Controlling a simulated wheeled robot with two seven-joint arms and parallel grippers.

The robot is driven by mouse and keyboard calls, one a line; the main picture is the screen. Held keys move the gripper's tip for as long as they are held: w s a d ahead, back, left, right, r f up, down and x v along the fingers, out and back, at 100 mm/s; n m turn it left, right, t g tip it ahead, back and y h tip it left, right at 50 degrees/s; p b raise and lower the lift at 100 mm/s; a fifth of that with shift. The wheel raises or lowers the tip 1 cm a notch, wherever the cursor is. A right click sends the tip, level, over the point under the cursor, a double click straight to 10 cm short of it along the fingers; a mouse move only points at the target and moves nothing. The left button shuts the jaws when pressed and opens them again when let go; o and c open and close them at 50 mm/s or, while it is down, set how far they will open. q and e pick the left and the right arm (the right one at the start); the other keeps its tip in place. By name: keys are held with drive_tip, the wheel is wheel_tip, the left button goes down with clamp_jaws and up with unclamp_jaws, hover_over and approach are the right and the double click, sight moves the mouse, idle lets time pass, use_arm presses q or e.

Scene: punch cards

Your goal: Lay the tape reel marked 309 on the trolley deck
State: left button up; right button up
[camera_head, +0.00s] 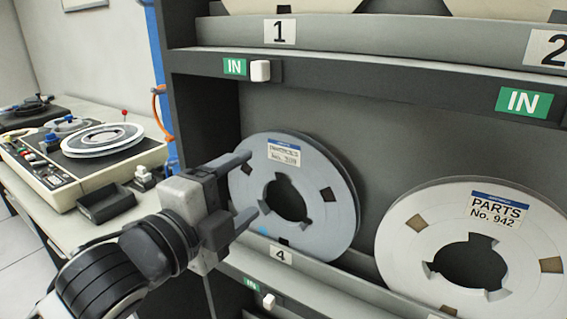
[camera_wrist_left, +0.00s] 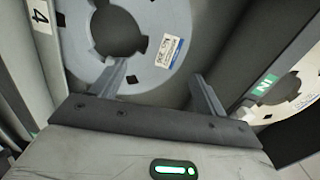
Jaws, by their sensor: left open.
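A pale grey-blue tape reel (camera_head: 325,190) leans upright in the bay marked 4. Its label (camera_head: 284,154) ends in a number that looks like 309 but is blurred. My left gripper (camera_head: 248,186) is open and empty at the reel's left side in the head view, its fingers pointing at the reel. In the left wrist view one finger overlaps the reel (camera_wrist_left: 80,50) and the other lies just outside its rim, with the label (camera_wrist_left: 168,52) between them. I cannot tell whether they touch. My right gripper is not in view. I cannot make out a trolley deck.
A reel marked PARTS No. 942 (camera_head: 400,245) leans in the bay to the right. The shelf above (camera_head: 360,70), with plates 1 and 2, overhangs both. A low lip (camera_head: 320,270) fronts the bays. A tape machine (camera_head: 40,160) stands on a counter at left.

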sight(284, 154)
use_arm(q)
drive_tip(key=shift+m, duration=0.5)
drive_tip(key=x, duration=0.2)
drive_tip(key=r+x, duration=0.1)
drive_tip(key=x, duration=0.4)
drive_tip(key=shift+s+r, duration=0.1)
drive_tip(key=shift+r, duration=0.15)
drive_tip(key=shift+w+d, duration=0.45)
drive_tip(key=shift+w, duration=0.1)
drive_tip(key=shift+w+d+f, duration=0.1)
drive_tip(key=shift+w+d, duration=0.2)
drive_tip(key=shift+w, duration=0.15)
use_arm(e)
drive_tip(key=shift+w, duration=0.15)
